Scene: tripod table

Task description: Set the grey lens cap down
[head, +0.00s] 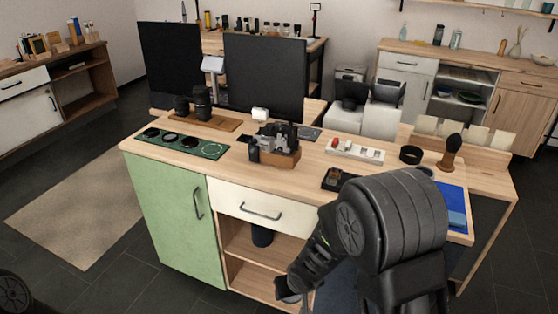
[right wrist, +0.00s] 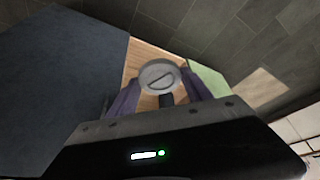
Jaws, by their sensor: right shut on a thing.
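The grey lens cap (right wrist: 158,74) is a round grey disc with a dark bar across it, held between the fingertips of my right gripper (right wrist: 158,82) in the right wrist view. In the head view my right gripper (head: 290,290) hangs low in front of the desk's open shelves, below the desktop; I cannot make out the cap clearly there. The desk (head: 215,183) has a wooden top, a green door and a white drawer. My left gripper is out of view.
The desktop holds a green tray (head: 212,150) of round filters, lenses (head: 202,102), a camera (head: 283,137) on a wooden block, a white strip (head: 355,152), a black ring (head: 411,154), a brush (head: 450,150) and a blue mat (head: 456,207). A dark cylinder (head: 262,237) stands on a shelf.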

